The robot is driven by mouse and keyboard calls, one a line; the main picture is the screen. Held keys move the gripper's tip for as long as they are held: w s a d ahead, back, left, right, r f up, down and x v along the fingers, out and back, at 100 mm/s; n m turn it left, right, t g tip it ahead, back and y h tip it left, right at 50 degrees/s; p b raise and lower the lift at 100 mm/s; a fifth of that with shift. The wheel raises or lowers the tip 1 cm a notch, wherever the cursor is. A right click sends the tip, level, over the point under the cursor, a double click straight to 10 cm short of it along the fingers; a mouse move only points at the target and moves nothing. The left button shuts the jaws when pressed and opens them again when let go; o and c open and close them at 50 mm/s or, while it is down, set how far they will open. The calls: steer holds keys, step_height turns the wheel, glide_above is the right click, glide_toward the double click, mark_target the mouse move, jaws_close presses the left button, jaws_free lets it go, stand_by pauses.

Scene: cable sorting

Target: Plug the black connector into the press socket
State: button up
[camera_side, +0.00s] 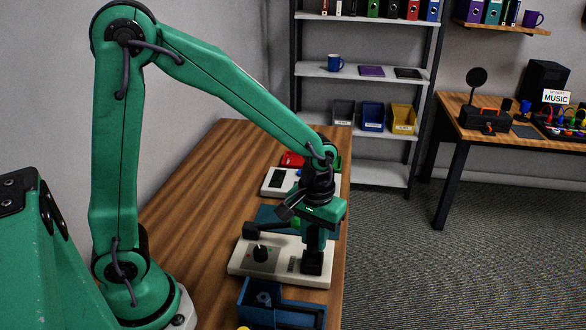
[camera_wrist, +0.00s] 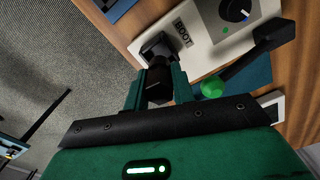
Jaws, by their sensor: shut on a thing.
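My gripper (camera_side: 314,238) points down over the right end of a pale panel (camera_side: 240,268). In the wrist view my gripper (camera_wrist: 158,88) has its green fingers shut on a black connector (camera_wrist: 158,85). The socket block also shows in the side view (camera_side: 313,266), directly under my fingers. The fingers hide much of the connector, and I cannot tell how deep it sits.
A blue tray (camera_side: 290,318) stands at the table's near end. Another pale unit (camera_side: 269,190) lies behind. The wooden table's (camera_side: 190,215) left side is clear; its right edge is close to the panel.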

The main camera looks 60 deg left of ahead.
mark_target(314, 228)
steer(key=shift+f, duration=1.9)
stand_by(1.8)
steer(key=o, duration=1.5)
steer(key=shift+c, duration=0.2)
steer(key=shift+r, duration=0.15)
steer(key=shift+r, duration=3.35)
